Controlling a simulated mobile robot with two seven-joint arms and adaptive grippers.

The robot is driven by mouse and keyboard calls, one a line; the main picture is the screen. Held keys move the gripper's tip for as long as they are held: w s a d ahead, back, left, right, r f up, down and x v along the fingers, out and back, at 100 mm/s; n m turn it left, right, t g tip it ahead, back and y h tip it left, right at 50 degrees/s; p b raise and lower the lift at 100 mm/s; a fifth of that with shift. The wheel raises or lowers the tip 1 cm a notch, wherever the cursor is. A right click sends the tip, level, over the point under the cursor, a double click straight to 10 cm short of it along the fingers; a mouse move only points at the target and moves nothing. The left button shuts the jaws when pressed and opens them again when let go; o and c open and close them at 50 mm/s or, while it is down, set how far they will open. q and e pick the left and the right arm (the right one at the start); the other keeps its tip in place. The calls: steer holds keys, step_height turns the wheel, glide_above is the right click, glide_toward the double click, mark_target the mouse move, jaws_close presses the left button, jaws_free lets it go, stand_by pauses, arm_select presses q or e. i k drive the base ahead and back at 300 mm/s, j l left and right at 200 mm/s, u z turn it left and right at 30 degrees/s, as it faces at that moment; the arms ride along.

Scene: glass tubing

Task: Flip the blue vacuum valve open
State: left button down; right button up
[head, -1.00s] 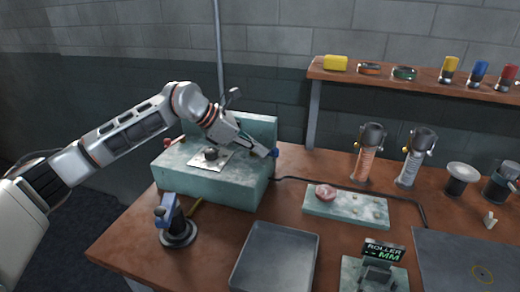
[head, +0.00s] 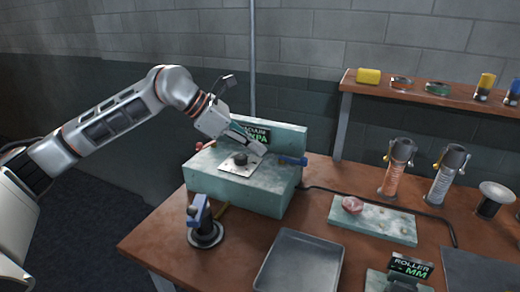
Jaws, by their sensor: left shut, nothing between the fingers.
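The blue vacuum valve (head: 292,160) is on the right side of the pale green vacuum box (head: 232,196). Its blue handle shows lying roughly level, and I cannot tell if it is open. My left gripper (head: 262,150) is shut and empty above the box top, left of the valve with a small gap in the picture. The gripper partly covers the box's vacuum display (head: 258,132), where green "KPA" letters show. My right gripper is not in view.
A red knob (head: 203,146) is on the box's left side. A blue-topped stand (head: 203,225) is in front. A grey tray (head: 298,264), a slab with a pink piece (head: 352,204) and two burner-like cylinders (head: 397,170) stand to the right. A shelf (head: 430,96) runs behind.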

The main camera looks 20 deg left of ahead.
mark_target(303, 161)
steer(key=k, duration=1)
